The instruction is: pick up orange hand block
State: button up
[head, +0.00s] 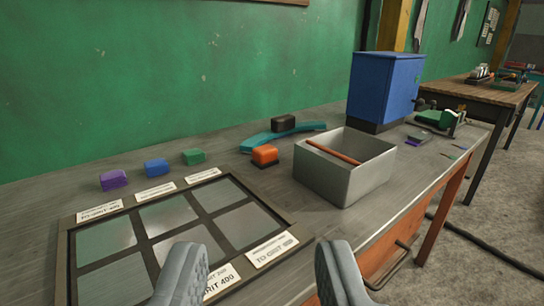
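The orange hand block (265,154) is a small orange block with a dark underside. It sits on the grey workbench, left of the open grey metal box and in front of the teal curved piece. My gripper (258,280) shows at the bottom of the head view, its two grey fingers wide apart. It is open with nothing between the fingers. The orange block lies well beyond the fingertips, and nothing hides it.
Purple (114,179), blue (157,167) and green (193,156) blocks stand left. A dark block (283,122) rests on the teal piece (262,139). The box (335,186) holds an orange-brown rod (333,151). A framed panel (262,212) lies in front; a blue cabinet (384,88) stands behind.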

aim_at(264, 156)
jog(key=i+l, duration=0.35)
jog(key=i, duration=0.25)
jog(key=i+l, duration=0.4)
jog(key=i, duration=0.15)
jog(key=j+u, duration=0.05)
